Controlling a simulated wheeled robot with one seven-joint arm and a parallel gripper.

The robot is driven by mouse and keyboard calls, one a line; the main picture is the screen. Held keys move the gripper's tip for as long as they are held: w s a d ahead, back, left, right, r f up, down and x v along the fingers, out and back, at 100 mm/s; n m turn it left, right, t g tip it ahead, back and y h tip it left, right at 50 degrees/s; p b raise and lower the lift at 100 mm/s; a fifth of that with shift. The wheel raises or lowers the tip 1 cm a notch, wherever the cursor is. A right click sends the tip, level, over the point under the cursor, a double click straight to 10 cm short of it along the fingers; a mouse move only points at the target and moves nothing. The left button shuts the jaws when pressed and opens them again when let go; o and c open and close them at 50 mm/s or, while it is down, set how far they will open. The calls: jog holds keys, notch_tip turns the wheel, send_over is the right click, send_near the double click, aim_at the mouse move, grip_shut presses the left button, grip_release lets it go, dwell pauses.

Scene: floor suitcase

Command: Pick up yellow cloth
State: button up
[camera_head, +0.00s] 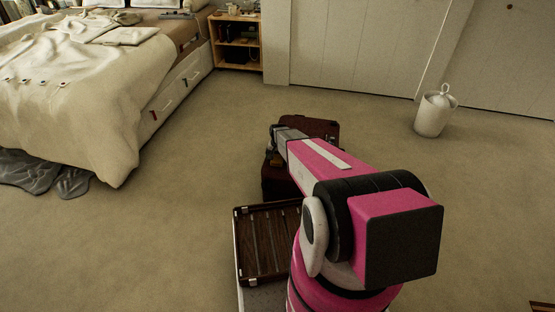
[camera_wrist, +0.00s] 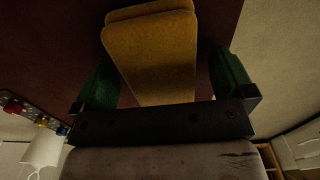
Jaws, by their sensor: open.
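The yellow cloth (camera_wrist: 150,50) is a folded, flat-looking stack in the wrist view, lying against a dark red-brown surface. My gripper (camera_wrist: 165,72) is open, with one green finger to the left of the cloth and the other to its right. The cloth shows between the fingers; I cannot tell whether either touches it. In the head view my gripper (camera_head: 273,150) is over the dark brown suitcase (camera_head: 322,128), and my arm hides much of it. A small yellowish patch shows by the gripper there, too small to identify surely.
A slatted brown open case (camera_head: 262,245) lies nearer me. A bed (camera_head: 95,90) stands at the left, with grey fabric (camera_head: 45,172) on the floor beside it. A small shelf (camera_head: 238,42) is at the back.

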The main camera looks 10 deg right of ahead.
aim_at(277, 157)
jog(key=c, duration=1)
jog(key=shift+r, duration=0.1)
jog(key=shift+r, duration=0.65)
jog(key=r, duration=0.1)
jog(key=s+r, duration=0.1)
jog(key=r, duration=0.1)
jog(key=shift+s+a+r, duration=0.15)
jog(key=shift+r, duration=0.1)
jog(key=s+a+r, duration=0.1)
jog(key=s+r, duration=0.1)
jog(key=s, duration=0.1)
jog(key=s+a+r, duration=0.1)
jog(key=s+r, duration=0.1)
jog(key=s, duration=0.1)
jog(key=s+a+r, duration=0.2)
jog(key=s, duration=0.1)
jog(key=shift+s, duration=0.3)
